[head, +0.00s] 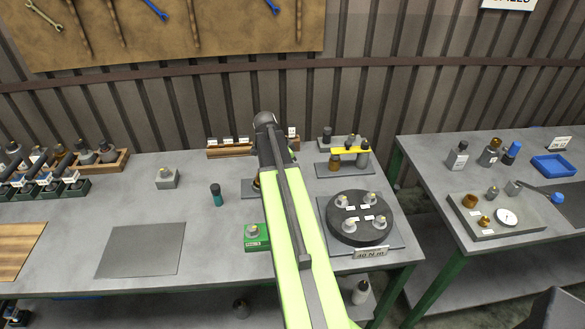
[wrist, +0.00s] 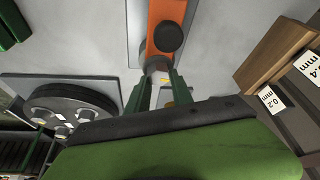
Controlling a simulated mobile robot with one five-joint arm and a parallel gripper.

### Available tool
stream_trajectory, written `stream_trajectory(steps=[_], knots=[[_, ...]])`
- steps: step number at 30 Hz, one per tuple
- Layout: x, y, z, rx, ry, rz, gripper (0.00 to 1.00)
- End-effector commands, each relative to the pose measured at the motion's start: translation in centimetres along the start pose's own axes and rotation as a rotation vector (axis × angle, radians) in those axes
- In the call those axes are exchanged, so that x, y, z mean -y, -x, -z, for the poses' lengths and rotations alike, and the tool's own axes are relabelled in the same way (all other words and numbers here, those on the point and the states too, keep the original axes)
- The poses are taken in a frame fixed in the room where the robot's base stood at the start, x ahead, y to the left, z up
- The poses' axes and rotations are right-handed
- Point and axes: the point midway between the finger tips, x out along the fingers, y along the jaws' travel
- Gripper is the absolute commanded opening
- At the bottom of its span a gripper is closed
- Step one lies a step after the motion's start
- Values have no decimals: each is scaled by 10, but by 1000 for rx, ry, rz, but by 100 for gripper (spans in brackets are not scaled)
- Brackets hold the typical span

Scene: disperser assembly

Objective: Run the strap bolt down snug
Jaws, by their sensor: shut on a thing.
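In the wrist view an orange strap (wrist: 166,12) lies over a grey plate (wrist: 135,35), with a dark round knob or cap (wrist: 168,40) on it. My gripper (wrist: 160,82) has its two green fingers closed around a grey hex-sided piece, apparently the strap bolt (wrist: 157,66), at the strap's near end. The piece's lower end and how far it is seated are hidden. In the head view my arm covers the gripper and most of the strap; only part of the grey plate (head: 249,189) shows left of the arm.
A black round fixture (head: 345,236) with several grey pieces stands right of my arm, and a green block (head: 257,232) left. A wooden rack (wrist: 262,62) with labelled blocks is close on the right in the wrist view. The bench's left middle is mostly clear around a flat mat (head: 140,250).

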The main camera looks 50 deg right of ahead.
Motion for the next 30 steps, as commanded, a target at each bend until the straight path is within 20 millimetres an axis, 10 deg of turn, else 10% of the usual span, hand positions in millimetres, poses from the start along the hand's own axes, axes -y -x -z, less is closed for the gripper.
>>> stream_trajectory(steps=[14, 15, 19, 30], knots=[[-2, -1, 1, -1, -13, -11, 0], [-2, -1, 1, -1, -13, -11, 31], [-2, 0, 0, 0, -13, -9, 48], [-1, 7, 1, 0, -11, -6, 49]])
